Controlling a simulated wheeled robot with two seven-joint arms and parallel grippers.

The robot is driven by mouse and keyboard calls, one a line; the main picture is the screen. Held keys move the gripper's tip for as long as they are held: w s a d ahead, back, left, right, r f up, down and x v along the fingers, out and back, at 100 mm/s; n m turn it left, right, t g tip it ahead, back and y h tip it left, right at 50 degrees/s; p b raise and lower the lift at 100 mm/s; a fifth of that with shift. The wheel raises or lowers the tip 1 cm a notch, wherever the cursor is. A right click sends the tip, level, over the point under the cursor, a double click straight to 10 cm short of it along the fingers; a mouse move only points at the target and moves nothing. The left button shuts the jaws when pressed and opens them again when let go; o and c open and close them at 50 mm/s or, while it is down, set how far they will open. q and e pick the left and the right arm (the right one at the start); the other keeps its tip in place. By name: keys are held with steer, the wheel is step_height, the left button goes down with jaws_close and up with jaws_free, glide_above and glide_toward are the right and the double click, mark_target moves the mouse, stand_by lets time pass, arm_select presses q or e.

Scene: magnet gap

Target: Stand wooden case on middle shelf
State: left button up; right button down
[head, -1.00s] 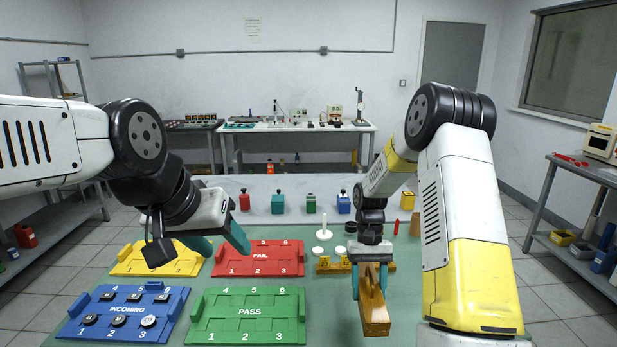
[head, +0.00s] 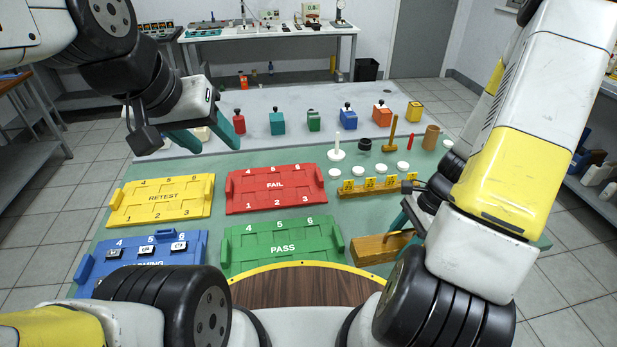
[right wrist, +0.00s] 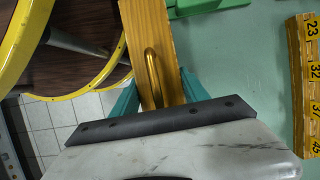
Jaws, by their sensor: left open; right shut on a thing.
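The wooden case (head: 372,250) is a long light-brown block at the front right of the green table, right of the PASS tray. My right gripper (head: 404,222) is shut on it, partly hidden by my own arm. In the right wrist view the case (right wrist: 150,35) has a brass handle (right wrist: 154,75) and lies between the teal fingers (right wrist: 158,95). I cannot tell whether the case touches the table. My left gripper (head: 212,138) is open and empty above the table's far left part. I cannot tell which surface is the middle shelf.
A numbered wooden rack (head: 372,187), white discs and a wooden cylinder (head: 431,137) are at right. Shelving (head: 606,195) stands at the right edge.

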glide_above(381, 220)
steer(key=d, duration=0.1)
steer(key=shift+w+d+f, duration=0.1)
steer(key=shift+w+f, duration=0.05)
steer(key=shift+f, duration=0.25)
steer(key=shift+w+d+f, duration=0.1)
steer(key=shift+f, duration=2)
steer(key=shift+f, duration=0.1)
steer(key=c, duration=0.6)
jaws_free()
